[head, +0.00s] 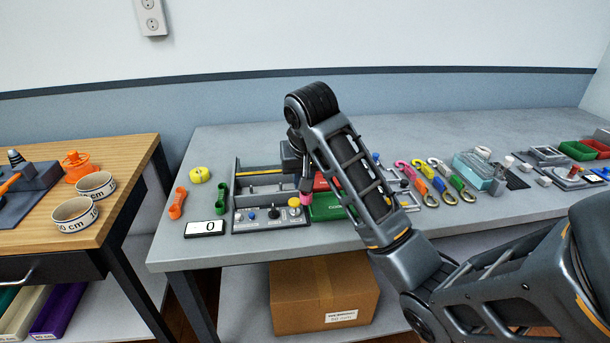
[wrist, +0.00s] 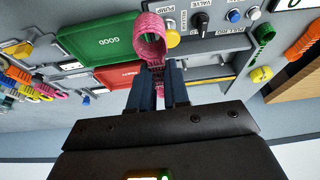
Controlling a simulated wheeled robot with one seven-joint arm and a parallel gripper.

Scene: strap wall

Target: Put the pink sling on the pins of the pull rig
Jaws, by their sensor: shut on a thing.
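A pink sling (wrist: 150,38) is a ribbed band. In the wrist view it hangs from between the finger ends of my gripper (wrist: 158,85), which is shut on it. Its loop reaches over the panel near a yellow knob. In the head view a small pink part of the sling (head: 306,198) shows below my gripper (head: 304,184), just above the panel's right end. The pull rig (head: 238,186) is a grey frame with a front control panel (head: 262,216); in the wrist view its rails (wrist: 212,72) lie right of my fingers. I cannot make out its pins clearly.
A green tray (head: 328,208) marked GOOD and a red tray (head: 321,181) lie right of the rig. A display (head: 206,227) reads 0. Orange (head: 178,203) and green (head: 221,197) straps and a yellow roll (head: 199,174) lie left. Coloured slings with hooks (head: 437,180) lie right.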

